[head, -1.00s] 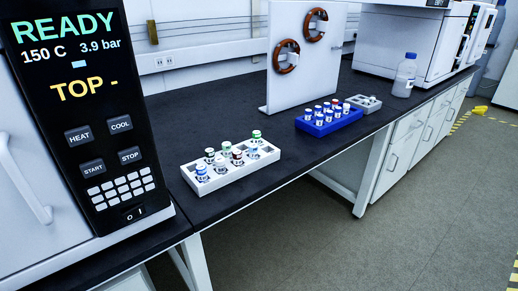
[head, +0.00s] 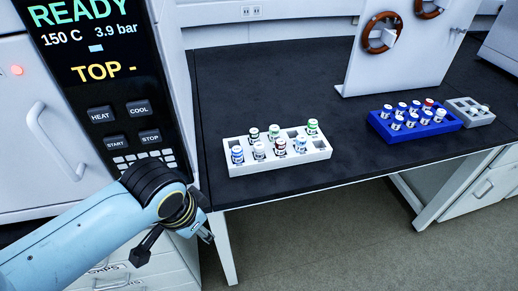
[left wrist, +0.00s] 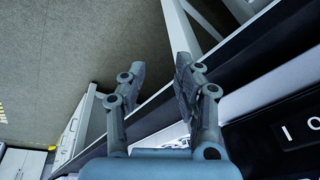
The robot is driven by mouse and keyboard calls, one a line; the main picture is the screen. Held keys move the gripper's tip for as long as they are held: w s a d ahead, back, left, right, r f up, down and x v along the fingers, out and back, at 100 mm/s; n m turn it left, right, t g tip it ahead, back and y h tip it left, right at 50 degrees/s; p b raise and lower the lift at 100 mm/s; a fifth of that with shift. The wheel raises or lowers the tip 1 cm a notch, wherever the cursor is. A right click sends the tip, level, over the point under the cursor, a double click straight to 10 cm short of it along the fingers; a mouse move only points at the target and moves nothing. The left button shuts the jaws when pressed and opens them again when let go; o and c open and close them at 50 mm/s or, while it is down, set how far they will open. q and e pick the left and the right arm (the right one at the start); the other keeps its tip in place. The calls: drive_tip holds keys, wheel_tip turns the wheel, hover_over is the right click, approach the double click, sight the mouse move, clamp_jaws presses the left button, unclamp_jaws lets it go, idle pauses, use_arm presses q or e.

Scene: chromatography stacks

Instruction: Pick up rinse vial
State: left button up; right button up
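A white rack (head: 290,163) on the black bench holds several upright vials with blue, white, dark red, black and green caps. A blue rack (head: 452,126) further right holds several vials, mostly white-capped, one red-capped. A small grey rack (head: 466,112) beside it holds a white-capped vial (head: 484,109). I cannot read which vial is the rinse vial. My left gripper (head: 207,236) is at the bench's front edge, left of and below the white rack, apart from all vials. In the left wrist view its fingers (left wrist: 158,68) are apart with nothing between them. My right gripper is not in view.
The instrument with the READY display (head: 100,70) stands close behind my left arm. A white upright panel (head: 400,50) with brown coils stands behind the blue rack. The black bench top (head: 270,85) behind the white rack is clear.

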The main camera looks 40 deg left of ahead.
use_arm(q)
wheel_tip(320, 180, up, 4)
drive_tip(key=w+f, duration=0.1)
drive_tip(key=w, duration=0.2)
drive_tip(key=m+g+p, duration=0.2)
drive_tip(key=g, duration=0.1)
approach(259, 145)
drive_tip(key=shift+s+a+f+h, duration=0.1)
drive_tip(key=shift+s+a+h, duration=0.25)
drive_tip(key=shift+s+h, duration=0.05)
wheel_tip(259, 145, down, 5)
drive_tip(key=shift+w+f+b, duration=0.1)
drive_tip(key=shift+b, duration=0.25)
wheel_tip(259, 145, down, 5)
drive_tip(key=shift+w+f, duration=0.1)
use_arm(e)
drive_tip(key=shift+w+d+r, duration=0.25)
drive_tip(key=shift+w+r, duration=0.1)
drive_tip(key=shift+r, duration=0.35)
use_arm(q)
drive_tip(key=shift+c, duration=0.4)
clamp_jaws()
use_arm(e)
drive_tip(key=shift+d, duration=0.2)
